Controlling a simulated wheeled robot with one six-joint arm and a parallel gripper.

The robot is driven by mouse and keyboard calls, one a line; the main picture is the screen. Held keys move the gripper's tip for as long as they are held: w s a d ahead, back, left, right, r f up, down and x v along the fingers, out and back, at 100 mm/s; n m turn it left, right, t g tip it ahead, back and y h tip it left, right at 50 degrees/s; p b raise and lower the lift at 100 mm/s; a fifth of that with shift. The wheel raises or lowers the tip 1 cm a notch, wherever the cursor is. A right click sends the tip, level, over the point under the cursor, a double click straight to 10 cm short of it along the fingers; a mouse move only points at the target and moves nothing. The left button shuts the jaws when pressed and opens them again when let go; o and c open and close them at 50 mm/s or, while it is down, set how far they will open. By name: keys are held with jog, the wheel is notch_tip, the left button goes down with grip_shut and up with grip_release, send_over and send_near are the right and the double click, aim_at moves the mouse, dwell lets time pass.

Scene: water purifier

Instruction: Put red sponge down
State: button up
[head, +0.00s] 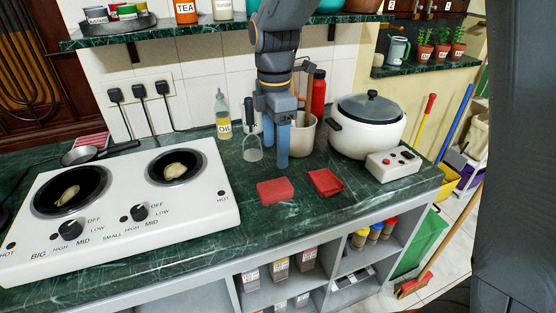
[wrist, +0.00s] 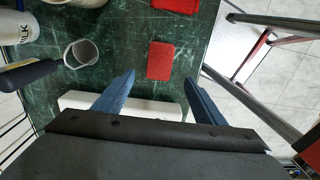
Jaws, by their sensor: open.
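The red sponge (head: 275,191) lies flat on the green marble counter, right of the stove. In the wrist view the sponge (wrist: 160,61) lies beyond my fingertips, between their lines and apart from them. My gripper (head: 276,157) points down above the counter, behind the sponge in the head view. Its two blue fingers (wrist: 160,88) are spread in the wrist view, with nothing between them. A red shallow tray (head: 326,182) lies right of the sponge with a gap; part of it shows at the wrist view's top edge (wrist: 176,5).
A white two-burner stove (head: 130,222) with pans stands left. A clear glass (head: 252,149) and an oil bottle (head: 222,118) stand left of my gripper. A white pot (head: 367,128) stands right. The counter's front edge is just before the sponge.

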jog(key=shift+r, duration=0.2)
jog(key=s+d+f+m, duration=0.3)
jog(key=s+d+m, duration=0.4)
jog(key=m, duration=0.3)
jog(key=s+d+f+m, duration=0.4)
jog(key=s+d+m, duration=0.3)
jog(key=m, duration=0.4)
jog(key=shift+s+d, duration=0.35)
jog(key=shift+s, duration=0.3)
jog(key=shift+f, duration=0.1)
